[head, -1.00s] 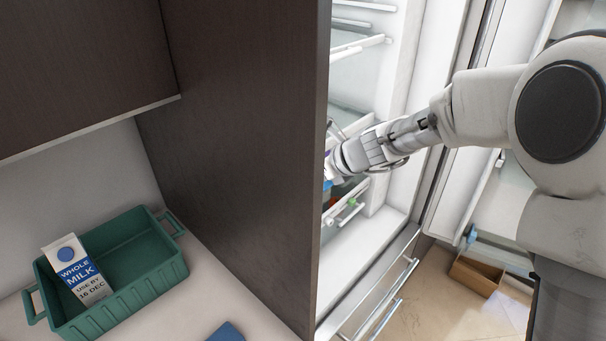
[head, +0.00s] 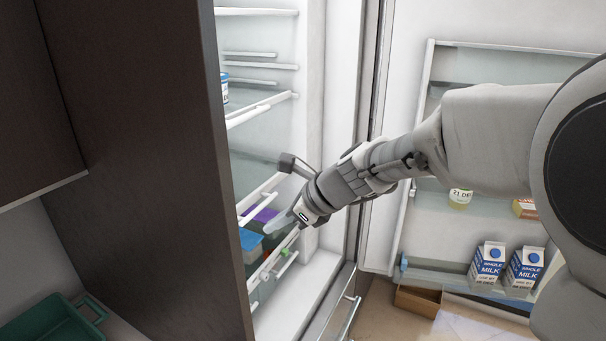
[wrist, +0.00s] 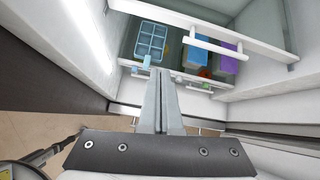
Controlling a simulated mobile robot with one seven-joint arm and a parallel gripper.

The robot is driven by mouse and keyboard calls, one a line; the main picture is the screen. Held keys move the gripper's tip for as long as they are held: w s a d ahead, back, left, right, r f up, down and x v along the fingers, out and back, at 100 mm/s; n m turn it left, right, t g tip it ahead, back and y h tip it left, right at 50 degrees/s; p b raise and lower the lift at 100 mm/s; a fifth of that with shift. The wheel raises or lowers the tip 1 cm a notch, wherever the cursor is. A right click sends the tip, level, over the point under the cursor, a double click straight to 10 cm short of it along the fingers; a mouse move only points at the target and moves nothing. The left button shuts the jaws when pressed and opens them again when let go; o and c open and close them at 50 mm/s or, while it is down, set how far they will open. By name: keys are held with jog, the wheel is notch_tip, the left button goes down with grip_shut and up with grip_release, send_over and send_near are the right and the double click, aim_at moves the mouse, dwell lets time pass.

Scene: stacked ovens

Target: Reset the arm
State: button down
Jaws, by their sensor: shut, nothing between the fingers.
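My gripper (head: 285,222) reaches into the open fridge in the head view, above a low drawer. In the wrist view my gripper (wrist: 160,72) shows its two fingers pressed together with nothing between them. Below and ahead of the fingers is a drawer (wrist: 192,78) holding a blue tray (wrist: 151,42), a blue box (wrist: 196,58) and a purple box (wrist: 229,61). The fingertips appear near the tray's lower edge in that view; I cannot tell the gap. My arm extends from the right side of the head view.
The fridge door (head: 505,130) stands open at the right, with two milk cartons (head: 488,264) on its low shelf. A dark cabinet panel (head: 140,150) borders the fridge at left. A green crate (head: 50,325) is at lower left. A brown box (head: 418,300) is on the floor.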

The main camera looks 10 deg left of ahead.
jog(key=s+d+r+n+t+h, duration=0.1)
jog(key=s+d+n+h, duration=0.3)
jog(key=s+d+n, duration=0.6)
jog(key=s+d+r+n+t+h, duration=0.1)
jog(key=s+d+n+h, duration=0.3)
jog(key=s+d+n, duration=0.6)
jog(key=s+d, duration=0.1)
jog(key=d, duration=0.6)
jog(key=shift+r+h, duration=0.2)
jog(key=shift+h, duration=0.1)
